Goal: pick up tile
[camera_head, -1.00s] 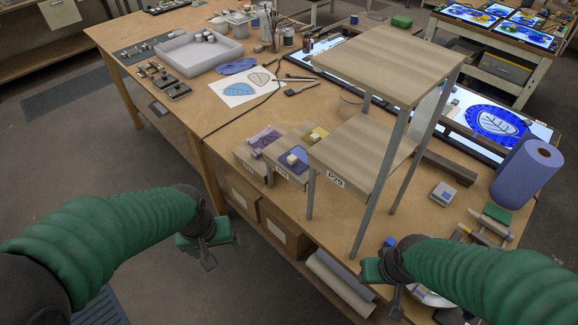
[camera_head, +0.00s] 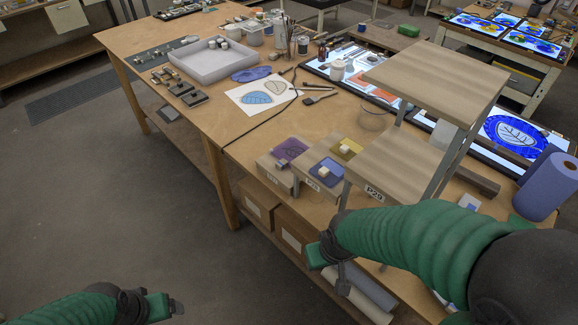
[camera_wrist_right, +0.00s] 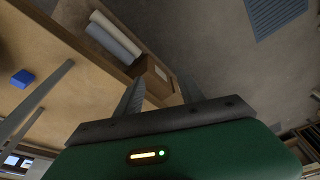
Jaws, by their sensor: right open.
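Glass tiles in purple (camera_head: 291,149), blue (camera_head: 326,172) and yellow (camera_head: 346,148) rest on small wooden blocks at the table's front edge, left of the wooden stand. I cannot tell which tile is meant. My right gripper (camera_head: 328,262) is in front of the table edge, nearer me than the tiles and apart from them. In the right wrist view its two fingers (camera_wrist_right: 162,92) are spread with nothing between them. My left gripper (camera_head: 168,307) is low at the bottom left, away from the table; its jaw opening is unclear.
The two-level wooden stand (camera_head: 385,170), marked P29, rises beside the tiles. Boxes (camera_head: 258,203) and paper rolls (camera_head: 362,298) lie below the tabletop; the rolls also show in the wrist view (camera_wrist_right: 115,38). A grey tray (camera_head: 205,72) is farther back. Floor at left is clear.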

